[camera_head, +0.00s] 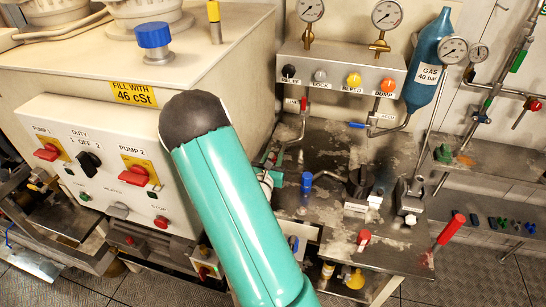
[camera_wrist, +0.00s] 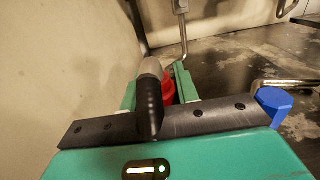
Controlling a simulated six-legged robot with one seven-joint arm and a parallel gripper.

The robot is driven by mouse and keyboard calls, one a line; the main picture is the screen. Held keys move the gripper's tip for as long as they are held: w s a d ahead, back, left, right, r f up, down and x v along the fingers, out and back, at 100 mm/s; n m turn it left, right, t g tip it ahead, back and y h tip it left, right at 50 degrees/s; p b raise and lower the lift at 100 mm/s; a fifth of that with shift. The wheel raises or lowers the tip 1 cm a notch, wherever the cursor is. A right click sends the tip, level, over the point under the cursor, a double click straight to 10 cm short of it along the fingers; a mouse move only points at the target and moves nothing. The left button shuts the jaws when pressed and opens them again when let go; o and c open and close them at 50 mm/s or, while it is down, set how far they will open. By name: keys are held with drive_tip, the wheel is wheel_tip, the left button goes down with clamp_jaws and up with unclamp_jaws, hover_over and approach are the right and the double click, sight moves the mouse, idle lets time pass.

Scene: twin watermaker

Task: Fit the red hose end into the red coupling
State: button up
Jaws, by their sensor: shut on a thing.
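In the wrist view my gripper (camera_wrist: 158,82) is shut on the red hose end (camera_wrist: 170,86). Its red part shows between the two green fingers, partly hidden behind a black hose piece with a grey tip (camera_wrist: 150,69). In the head view my green arm link covers the middle, and the gripper and held hose end are mostly hidden behind it. I cannot make out the red coupling for certain in either view. A small red part (camera_head: 364,237) stands at the front of the metal bench, but I cannot tell what it is.
A cream cabinet with a pump panel (camera_head: 115,165) stands left of my arm. A gauge panel (camera_head: 340,75) and a blue gas bottle (camera_head: 427,70) are at the back. A blue-ended pipe (camera_head: 307,182) and a red-handled lever (camera_head: 450,230) rise from the bench.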

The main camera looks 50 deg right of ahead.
drive_tip(key=shift+f, duration=1.35)
drive_tip(key=o, duration=1.2)
drive_tip(key=v, duration=1.3)
drive_tip(key=shift+s+a, duration=0.2)
drive_tip(key=shift+a, duration=0.15)
